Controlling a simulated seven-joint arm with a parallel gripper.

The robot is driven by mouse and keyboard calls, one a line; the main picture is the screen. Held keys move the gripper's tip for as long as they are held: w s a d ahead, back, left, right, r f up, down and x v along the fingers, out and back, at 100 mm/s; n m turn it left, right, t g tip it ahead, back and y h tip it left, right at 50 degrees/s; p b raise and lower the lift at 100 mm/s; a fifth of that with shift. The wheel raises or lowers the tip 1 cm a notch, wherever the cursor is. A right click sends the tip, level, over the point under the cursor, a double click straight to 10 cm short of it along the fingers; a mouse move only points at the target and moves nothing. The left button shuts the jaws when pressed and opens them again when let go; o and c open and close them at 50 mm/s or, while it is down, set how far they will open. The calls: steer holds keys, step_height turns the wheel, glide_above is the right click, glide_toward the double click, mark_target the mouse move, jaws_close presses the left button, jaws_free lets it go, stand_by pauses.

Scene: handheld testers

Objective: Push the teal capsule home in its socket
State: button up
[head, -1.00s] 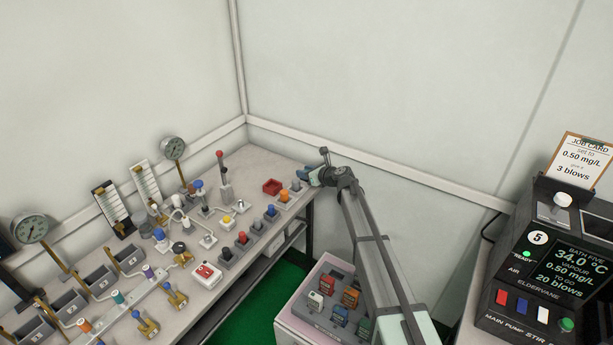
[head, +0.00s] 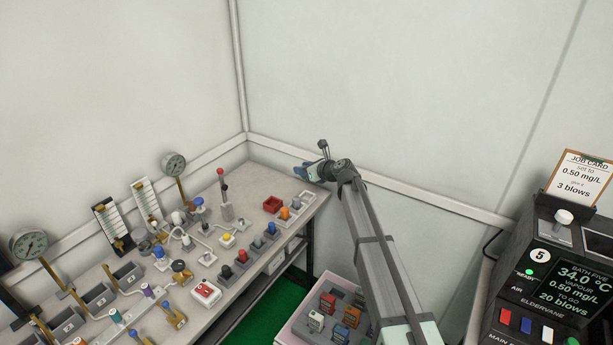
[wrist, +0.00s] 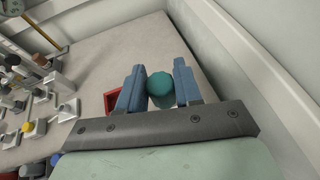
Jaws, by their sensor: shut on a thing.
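My gripper (head: 304,172) is over the far right end of the bench, in the head view. In the wrist view, its two blue fingers (wrist: 158,90) are shut on the teal capsule (wrist: 159,84), which has a round teal top and a paler lower side. The capsule is hidden or too small to make out between the fingers in the head view. A pale plate (head: 305,197) lies on the bench below the gripper. I cannot tell whether it holds the capsule's socket, and I see no socket under the capsule in the wrist view.
A red tray (head: 272,204) and an orange-topped piece (head: 284,213) stand near the gripper. Several knobs, gauges and a red lever (head: 222,185) fill the bench to the left. Walls (head: 400,195) close in behind. A tester console (head: 545,265) stands at the right.

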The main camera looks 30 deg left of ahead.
steer(key=s+a+n+g, duration=0.3)
steer(key=s+a, duration=0.2)
steer(key=s, duration=0.6)
steer(key=s+a+f+n+g, duration=0.1)
steer(key=s+a, duration=0.5)
steer(key=s, duration=0.6)
steer(key=n+g, duration=0.1)
steer(key=g, duration=0.1)
steer(key=shift+s+n+g, duration=0.2)
steer(key=shift+n+g, duration=0.1)
steer(key=shift+n, duration=0.1)
steer(key=shift+f, duration=0.1)
steer(key=shift+f, duration=0.15)
steer(key=shift+f, duration=2.15)
steer(key=shift+f, duration=1.5)
steer(key=o, duration=1.1)
steer(key=shift+d, duration=0.1)
steer(key=v, duration=1.3)
steer(key=shift+w+d, duration=0.2)
steer(key=shift+d, duration=0.1)
